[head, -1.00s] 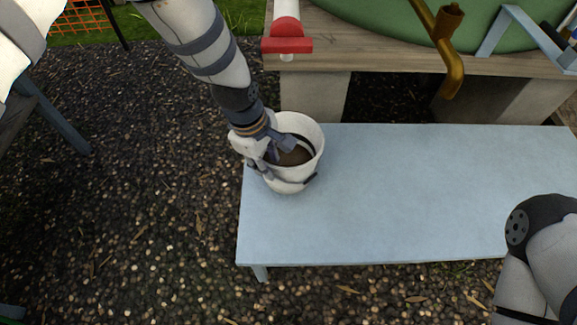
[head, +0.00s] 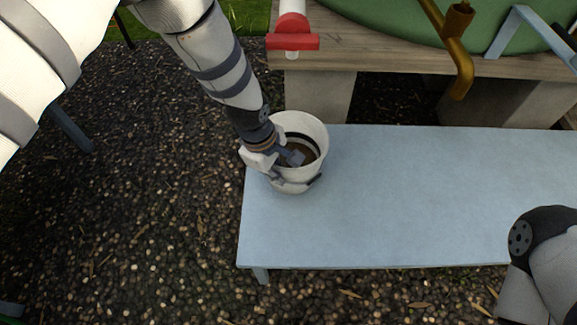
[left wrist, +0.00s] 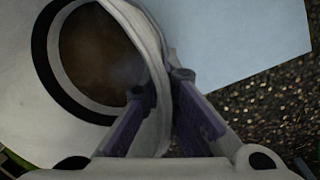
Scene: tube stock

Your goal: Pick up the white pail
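The white pail (head: 319,152) stands upright at the left end of a light blue bench (head: 400,195). It has a dark band inside and a brown bottom. My left gripper (head: 285,167) is at its near left rim, one finger inside and one outside. In the left wrist view the pail (left wrist: 150,48) fills the upper left, and its wall runs between the two fingers of my left gripper (left wrist: 165,90), which look closed on it. Whether the base is lifted off the bench I cannot tell. My right gripper is out of view; only part of that arm shows at the lower right.
Behind the bench is a wooden platform (head: 375,63) with a green round object (head: 400,20), a red-and-white fitting (head: 293,40) and a brass-coloured pipe (head: 458,70). The bench right of the pail is clear. Dark gravel lies around it.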

